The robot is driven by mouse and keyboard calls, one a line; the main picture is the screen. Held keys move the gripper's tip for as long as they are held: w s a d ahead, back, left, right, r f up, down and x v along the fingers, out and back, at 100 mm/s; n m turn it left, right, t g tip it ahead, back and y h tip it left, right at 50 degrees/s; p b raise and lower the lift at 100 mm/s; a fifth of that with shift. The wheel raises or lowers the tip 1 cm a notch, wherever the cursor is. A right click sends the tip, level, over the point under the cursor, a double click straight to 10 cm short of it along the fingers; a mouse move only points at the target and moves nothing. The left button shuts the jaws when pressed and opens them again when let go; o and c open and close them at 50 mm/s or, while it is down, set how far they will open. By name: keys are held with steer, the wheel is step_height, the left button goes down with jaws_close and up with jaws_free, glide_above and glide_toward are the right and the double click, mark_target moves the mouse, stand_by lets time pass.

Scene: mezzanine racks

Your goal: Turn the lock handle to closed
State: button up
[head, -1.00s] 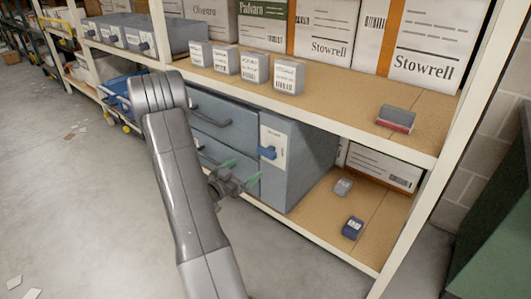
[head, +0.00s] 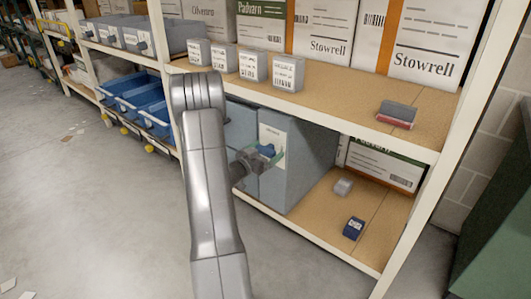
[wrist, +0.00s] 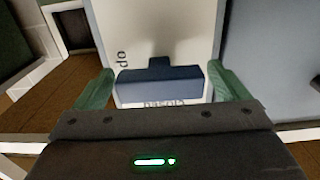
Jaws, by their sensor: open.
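The lock handle (head: 267,149) is a dark blue bar on a white plate (head: 273,133) on the front of the grey-blue cabinet (head: 298,165), on the lower shelf. My gripper (head: 263,155) is at the handle and partly covers it in the head view. In the wrist view, the handle (wrist: 160,82) lies crosswise between the two green fingers of my gripper (wrist: 162,88), which are open, one at each end of it. I cannot tell whether they touch it. The plate (wrist: 165,25) carries upside-down lettering, partly hidden by the handle.
Several small grey boxes (head: 288,73) and a red-and-grey item (head: 397,114) stand on the shelf above. A small grey box (head: 343,187) and a dark blue box (head: 352,228) lie right of the cabinet. A white upright (head: 440,140) bounds the rack. The floor (head: 90,220) is open at left.

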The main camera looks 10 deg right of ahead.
steer(key=shift+c, duration=0.4)
steer(key=c, duration=0.9)
steer(key=shift+r+n+p, duration=0.1)
steer(key=shift+n+p, duration=0.2)
steer(key=shift+p, duration=0.15)
steer(key=n+p, duration=0.3)
steer(key=shift+r, duration=0.1)
steer(key=n+p, duration=0.4)
steer(key=n, duration=0.1)
steer(key=n+p, duration=0.3)
steer(key=n, duration=0.1)
steer(key=shift+n, duration=0.4)
steer(key=shift+f+n+p, duration=0.15)
steer(key=shift+n+p, duration=0.35)
steer(key=shift+n, duration=0.65)
steer(key=shift+f+n+p, duration=0.1)
steer(key=shift+n+p, duration=0.35)
steer(key=shift+n, duration=0.7)
